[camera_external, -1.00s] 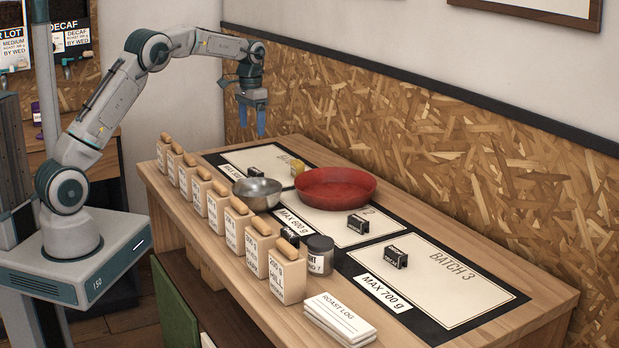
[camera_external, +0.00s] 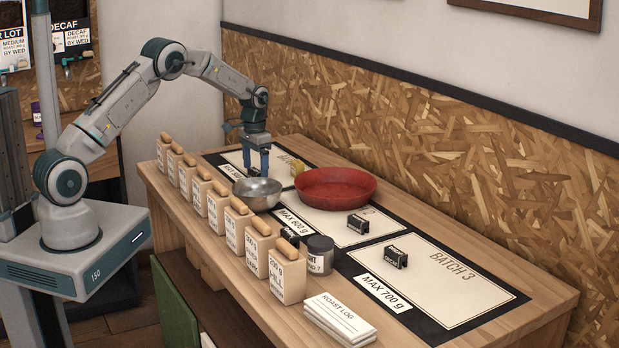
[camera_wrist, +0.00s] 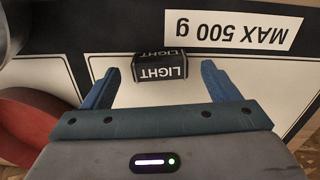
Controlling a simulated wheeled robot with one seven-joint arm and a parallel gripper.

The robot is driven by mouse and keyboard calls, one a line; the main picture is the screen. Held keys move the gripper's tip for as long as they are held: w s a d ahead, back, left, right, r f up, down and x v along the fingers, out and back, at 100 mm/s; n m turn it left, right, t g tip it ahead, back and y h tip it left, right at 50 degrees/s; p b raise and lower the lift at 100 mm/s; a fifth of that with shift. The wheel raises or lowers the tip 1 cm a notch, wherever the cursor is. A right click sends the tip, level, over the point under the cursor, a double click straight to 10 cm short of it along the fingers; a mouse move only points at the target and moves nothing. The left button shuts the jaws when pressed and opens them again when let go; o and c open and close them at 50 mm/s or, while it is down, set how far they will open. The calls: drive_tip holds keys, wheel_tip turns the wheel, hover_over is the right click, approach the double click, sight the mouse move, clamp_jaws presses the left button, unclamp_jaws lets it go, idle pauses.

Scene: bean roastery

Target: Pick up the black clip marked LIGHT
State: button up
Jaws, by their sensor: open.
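The black clip marked LIGHT (camera_wrist: 160,66) lies on the batch mat by the MAX 500 g label, with its white lettering upside down in the wrist view. My gripper (camera_wrist: 158,80) is open, its two blue fingers apart on the left and right of the clip in that view, with nothing held. In the external view my gripper (camera_external: 258,172) is low over the far left batch area, behind the metal bowl. There the clip is largely hidden by the fingers and bowl. I cannot tell how much height is left between fingertips and mat.
A metal bowl (camera_external: 258,194) stands close in front of my gripper, and a red bowl (camera_external: 336,188) to its right. A yellow object (camera_external: 297,167) is just right of the fingers. Two other black clips (camera_external: 358,223) (camera_external: 396,257) lie farther right. Several labelled wooden blocks line the left edge.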

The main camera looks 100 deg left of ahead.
drive_tip(key=shift+f, duration=0.3)
drive_tip(key=c, duration=1)
drive_tip(key=shift+r, duration=0.1)
drive_tip(key=shift+c, duration=0.2)
